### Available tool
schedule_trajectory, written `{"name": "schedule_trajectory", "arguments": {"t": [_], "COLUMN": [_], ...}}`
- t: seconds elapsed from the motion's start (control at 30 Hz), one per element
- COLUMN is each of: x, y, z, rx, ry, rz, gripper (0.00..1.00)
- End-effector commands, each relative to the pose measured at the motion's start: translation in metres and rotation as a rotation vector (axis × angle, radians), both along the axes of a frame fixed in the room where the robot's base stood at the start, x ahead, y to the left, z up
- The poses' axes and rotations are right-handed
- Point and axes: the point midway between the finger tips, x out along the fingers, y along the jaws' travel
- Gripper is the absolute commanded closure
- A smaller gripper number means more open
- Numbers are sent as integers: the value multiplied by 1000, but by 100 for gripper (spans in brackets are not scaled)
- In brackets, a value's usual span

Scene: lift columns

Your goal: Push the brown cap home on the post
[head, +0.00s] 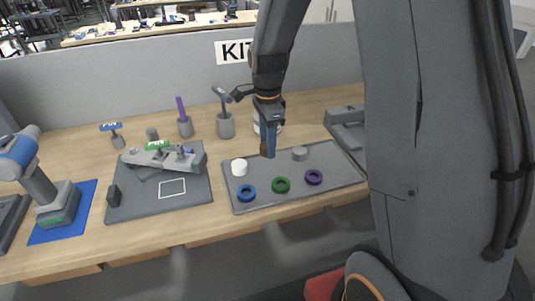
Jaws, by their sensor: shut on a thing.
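My gripper (268,145) points down over the back middle of the grey tray (222,181). It is shut on the brown cap (264,151), which shows as a small brown patch at the fingertips. The fingers hide much of the cap. I cannot tell whether the cap touches the tray or a post below it; no post shows under it. A short grey cylinder (299,153) stands on the tray just right of the gripper. A white cylinder (239,167) stands to the left.
Blue (246,193), green (281,185) and purple (314,177) rings lie along the tray's front. A grey board (130,208) with a fixture lies left. Tool holders (225,125) stand behind. A grey bin (346,120) is at right. Bare wood shows behind the tray.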

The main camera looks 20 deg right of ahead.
Motion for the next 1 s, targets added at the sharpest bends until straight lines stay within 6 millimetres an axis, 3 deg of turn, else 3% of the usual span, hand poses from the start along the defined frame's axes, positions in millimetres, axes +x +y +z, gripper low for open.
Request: {"name": "schedule_trajectory", "arguments": {"t": [0.2,0.5,1.0], "x": [1,0,0], "y": [0,0,0], "z": [38,69,75], "rx": [0,0,0], "ry": [-4,0,0], "rz": [0,0,0], "gripper": [85,85,85]}}
